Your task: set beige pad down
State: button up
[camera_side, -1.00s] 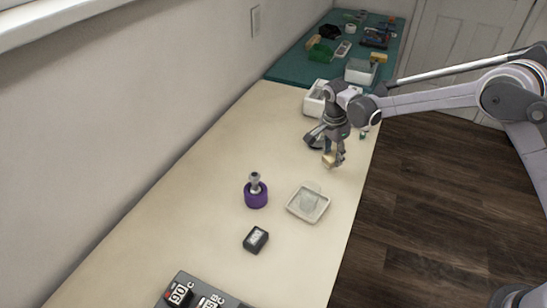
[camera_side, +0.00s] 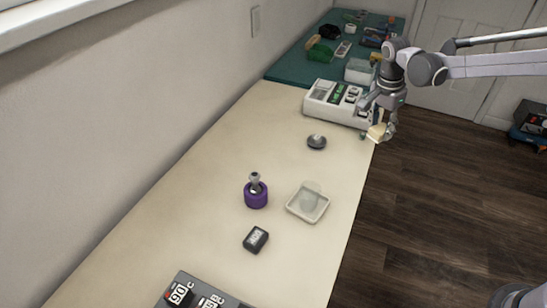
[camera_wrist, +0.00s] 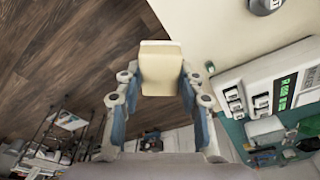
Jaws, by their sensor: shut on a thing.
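The beige pad (camera_side: 377,132) is a small pale block held between the fingers of my gripper (camera_side: 384,122). In the wrist view the beige pad (camera_wrist: 161,68) sits upright between the two fingertips of my gripper (camera_wrist: 160,85), and its far end sticks out past them. In the side view the pad is at the right edge of the cream table (camera_side: 200,190), near the white device. In the wrist view dark wood floor shows behind much of it. I cannot tell its exact height.
A white device with buttons (camera_side: 338,102) stands close left of my gripper. A grey round thing (camera_side: 316,142), a purple holder (camera_side: 256,196), a clear tray (camera_side: 308,204) and a small black meter (camera_side: 255,239) are on the table. A teal mat (camera_side: 290,68) with several items lies beyond.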

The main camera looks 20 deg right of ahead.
jog(key=shift+r, duration=0.75)
jog(key=w+a+n, duration=0.4)
jog(key=a+n, duration=0.1)
jog(key=a, duration=0.5)
jog(key=n+y, duration=0.3)
jog(key=n, duration=1.7)
send_over(222, 214)
notch_tip(222, 214, down, 4)
jog(key=shift+t, duration=0.4)
jog(key=f, duration=1.1)
jog(key=shift+s+d+f, duration=0.15)
jog(key=shift+d+f, duration=0.1)
jog(key=shift+f, duration=0.15)
jog(key=shift+f, duration=0.1)
